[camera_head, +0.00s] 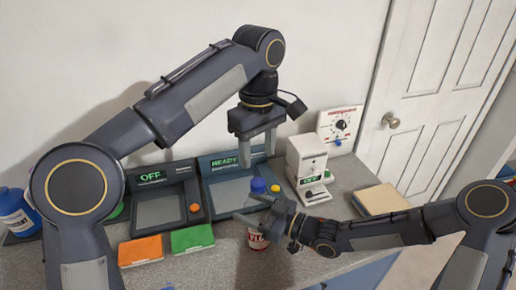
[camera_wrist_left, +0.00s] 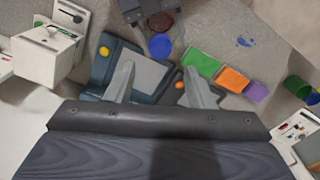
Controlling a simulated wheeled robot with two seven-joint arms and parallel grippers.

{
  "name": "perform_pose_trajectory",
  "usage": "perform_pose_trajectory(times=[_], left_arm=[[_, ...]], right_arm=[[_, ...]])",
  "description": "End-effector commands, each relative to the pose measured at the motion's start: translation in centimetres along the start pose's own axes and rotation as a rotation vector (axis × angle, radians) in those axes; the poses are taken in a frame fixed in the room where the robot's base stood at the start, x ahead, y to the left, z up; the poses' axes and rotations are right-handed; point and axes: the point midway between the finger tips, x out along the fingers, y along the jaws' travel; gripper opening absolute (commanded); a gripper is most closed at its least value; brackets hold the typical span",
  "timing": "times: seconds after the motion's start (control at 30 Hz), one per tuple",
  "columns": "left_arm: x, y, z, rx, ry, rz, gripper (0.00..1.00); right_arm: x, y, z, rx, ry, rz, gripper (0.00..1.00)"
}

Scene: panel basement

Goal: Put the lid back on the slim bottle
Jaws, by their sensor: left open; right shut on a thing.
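My right gripper (camera_head: 273,218) is shut on the slim bottle (camera_head: 257,239), which has a red and white label and stands upright near the counter's front. A blue lid (camera_head: 257,186) shows at the bottle's top; I cannot tell whether it is seated. It also shows in the left wrist view as a blue disc (camera_wrist_left: 160,45). My left gripper (camera_head: 257,157) is open and empty, pointing down above the lid, apart from it. In its wrist view the open fingers (camera_wrist_left: 160,80) frame the counter, with the lid beyond them.
Two dark consoles reading OFF (camera_head: 158,206) and READY (camera_head: 232,190) stand behind. Orange (camera_head: 140,250) and green (camera_head: 192,239) blocks lie in front. A white machine (camera_head: 308,165) and tan box (camera_head: 380,199) are right. A blue bottle (camera_head: 14,212) stands far left.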

Motion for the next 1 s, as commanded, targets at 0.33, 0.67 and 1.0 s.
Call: perform_pose_trajectory(times=[0.33, 0.67, 1.0], left_arm=[[2.1, -0.1, -0.1, 0.003, 0.0, -0.004, 0.49], [6.9, 0.0, -0.1, 0.003, 0.0, -0.002, 0.49], [8.0, 0.0, 0.0, 0.002, 0.0, 0.0, 0.49]], right_arm=[[0.0, 0.0, 0.0, 0.0, 0.0, 0.0, 0.01], [0.0, 0.0, 0.0, 0.0, 0.0, 0.0, 0.01], [0.0, 0.0, 0.0, 0.0, 0.0, 0.0, 0.01]])
